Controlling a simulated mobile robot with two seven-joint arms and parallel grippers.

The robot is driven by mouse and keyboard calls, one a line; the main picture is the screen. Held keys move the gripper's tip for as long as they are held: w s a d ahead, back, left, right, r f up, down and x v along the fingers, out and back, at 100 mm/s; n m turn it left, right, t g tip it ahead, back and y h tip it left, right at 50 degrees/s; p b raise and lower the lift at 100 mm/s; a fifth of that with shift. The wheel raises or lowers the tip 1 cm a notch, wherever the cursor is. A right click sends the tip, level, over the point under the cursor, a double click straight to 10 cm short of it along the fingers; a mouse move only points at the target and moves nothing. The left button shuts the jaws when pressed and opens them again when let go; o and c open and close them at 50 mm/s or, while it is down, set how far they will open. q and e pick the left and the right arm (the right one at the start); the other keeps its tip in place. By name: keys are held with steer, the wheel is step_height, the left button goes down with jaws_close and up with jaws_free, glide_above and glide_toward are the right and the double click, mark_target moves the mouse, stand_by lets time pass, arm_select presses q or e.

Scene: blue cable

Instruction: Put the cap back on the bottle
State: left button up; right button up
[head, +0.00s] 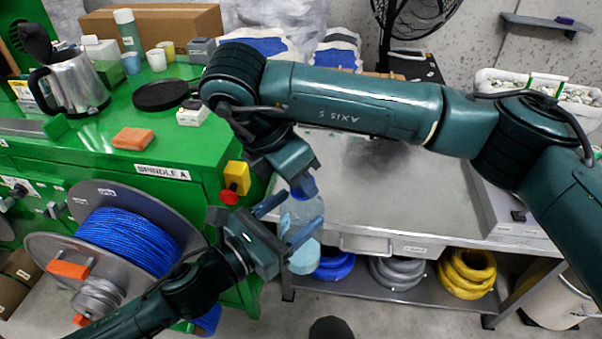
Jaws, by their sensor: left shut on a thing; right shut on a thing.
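The clear light-blue bottle (304,250) is upright in the air in front of the metal table. My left gripper (292,222) is shut around the bottle's body, one finger on each side. My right gripper (303,178) points down from above and is shut on the blue cap (306,189). The cap is right at the top of the bottle; the gripper hides part of it, and I cannot tell whether it sits on the neck or just above it.
The metal table (400,200) behind is mostly clear. The green cabinet (90,150) at left carries a kettle (75,85), cups and an orange block (133,139). A blue cable reel (130,240) stands at lower left. Coils (467,273) lie on the shelf below.

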steer(key=m, duration=0.2)
steer(key=m+g, duration=0.1)
steer(key=m, duration=0.1)
steer(key=m+g+h, duration=0.1)
steer(key=m, duration=0.1)
steer(key=shift+w, duration=0.25)
steer(key=o, duration=1)
steer(key=shift+r, duration=2.25)
steer(key=shift+c, duration=0.4)
